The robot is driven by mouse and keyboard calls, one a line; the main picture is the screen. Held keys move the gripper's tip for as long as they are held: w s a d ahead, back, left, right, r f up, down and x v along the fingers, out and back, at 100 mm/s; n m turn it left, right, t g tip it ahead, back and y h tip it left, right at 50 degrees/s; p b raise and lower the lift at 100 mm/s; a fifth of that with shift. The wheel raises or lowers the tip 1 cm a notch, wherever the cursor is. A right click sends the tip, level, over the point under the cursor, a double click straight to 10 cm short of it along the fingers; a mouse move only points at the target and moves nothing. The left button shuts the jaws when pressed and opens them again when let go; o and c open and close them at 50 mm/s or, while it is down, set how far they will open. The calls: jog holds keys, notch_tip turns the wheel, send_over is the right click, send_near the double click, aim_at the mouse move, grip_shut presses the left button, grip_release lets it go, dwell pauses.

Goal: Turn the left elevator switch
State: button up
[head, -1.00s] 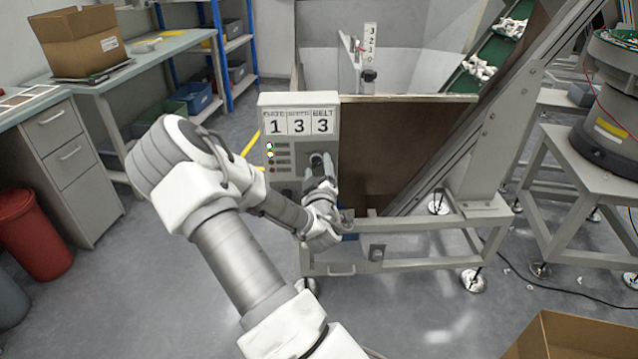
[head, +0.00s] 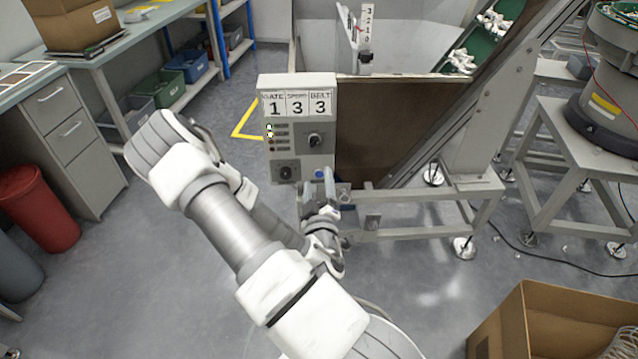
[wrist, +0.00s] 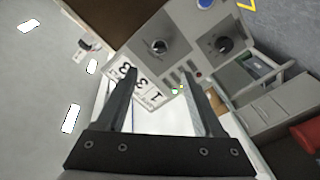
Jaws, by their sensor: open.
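The grey control box (head: 298,128) stands at the left end of the elevator frame, with a display reading 1 3 3 on top. The left switch, a dark round knob (head: 287,172), sits low on the left of its face. It also shows in the wrist view (wrist: 223,44). A second dark knob (head: 315,140) sits higher and to the right, also seen in the wrist view (wrist: 158,46). My gripper (head: 319,187) is open and empty, in front of the box's lower right edge. In the wrist view its fingers (wrist: 165,82) touch neither knob.
A blue button (head: 319,173) is at the box's lower right, close to my fingers in the head view. Small indicator lights (head: 269,131) are on the left. The elevator frame (head: 420,203) extends right. A cardboard box (head: 560,325) stands front right. Floor left of the control box is clear.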

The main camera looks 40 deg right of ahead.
jog(key=shift+p+v, duration=1.1)
jog(key=shift+v, duration=0.65)
jog(key=shift+w+r, duration=0.1)
jog(key=w+a+r+m+g+y+p, duration=0.3)
jog(key=a+r+y, duration=0.1)
jog(key=a+r, duration=0.4)
jog(key=w+a+r+m+g+y+p, duration=0.3)
jog(key=w+a+r+y, duration=0.1)
jog(key=a+r, duration=0.4)
jog(key=s+a+r+n+g+y+p, duration=0.1)
jog(key=s+a+r+n+p, duration=0.1)
jog(key=s+r, duration=0.7)
jog(key=s+a+r+n+g+y+p, duration=0.1)
jog(key=s+a+r+n+g+p, duration=0.1)
jog(key=s+r, duration=0.8)
jog(key=shift+s+a, duration=0.35)
jog(key=shift+a, duration=0.45)
dwell(1.9)
